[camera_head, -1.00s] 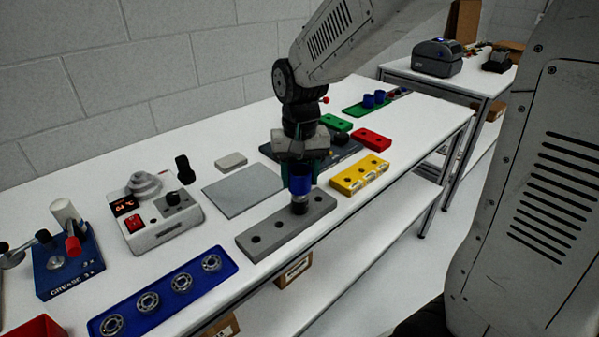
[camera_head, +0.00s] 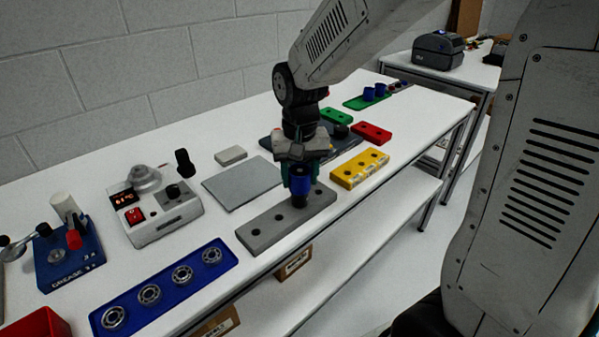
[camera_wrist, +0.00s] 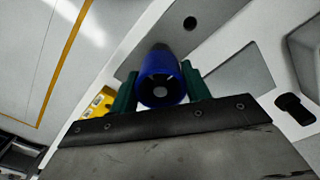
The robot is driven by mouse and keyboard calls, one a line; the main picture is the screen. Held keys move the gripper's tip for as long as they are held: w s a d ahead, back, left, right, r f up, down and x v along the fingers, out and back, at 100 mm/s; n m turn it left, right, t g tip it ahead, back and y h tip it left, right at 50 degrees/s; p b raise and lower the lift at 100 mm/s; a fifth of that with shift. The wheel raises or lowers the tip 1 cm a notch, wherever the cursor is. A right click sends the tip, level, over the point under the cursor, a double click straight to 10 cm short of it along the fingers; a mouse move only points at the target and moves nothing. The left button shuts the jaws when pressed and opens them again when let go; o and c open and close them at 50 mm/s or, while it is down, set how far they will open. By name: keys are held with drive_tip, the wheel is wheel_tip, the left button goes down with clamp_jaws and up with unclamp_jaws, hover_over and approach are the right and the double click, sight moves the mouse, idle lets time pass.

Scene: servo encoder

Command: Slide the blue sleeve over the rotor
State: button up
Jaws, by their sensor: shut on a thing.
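The blue sleeve (camera_head: 300,187) is upright, held between the green fingers of my gripper (camera_head: 300,176). Below it, the dark lower part of the rotor (camera_head: 299,204) stands on the grey block (camera_head: 262,235), near the block's right end. The sleeve is in line with the rotor and appears to be around its upper part. In the wrist view the gripper (camera_wrist: 160,88) is shut on the sleeve (camera_wrist: 158,66) from both sides, and a light round end shows inside the sleeve's dark bore. How deep the sleeve sits is hidden.
A yellow block (camera_head: 345,178) and a red block (camera_head: 371,132) lie to the right. A grey plate (camera_head: 240,184) lies behind the grey block, with a control box (camera_head: 160,222) to the left. A blue tray (camera_head: 130,297) with several bearings lies front left.

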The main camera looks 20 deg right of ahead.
drive_tip(key=shift+f, duration=0.6)
drive_tip(key=o, duration=1.3)
drive_tip(key=shift+o, duration=0.2)
drive_tip(key=shift+r, duration=0.1)
wheel_tip(320, 180, up, 14)
idle(0.8)
drive_tip(key=shift+r, duration=0.1)
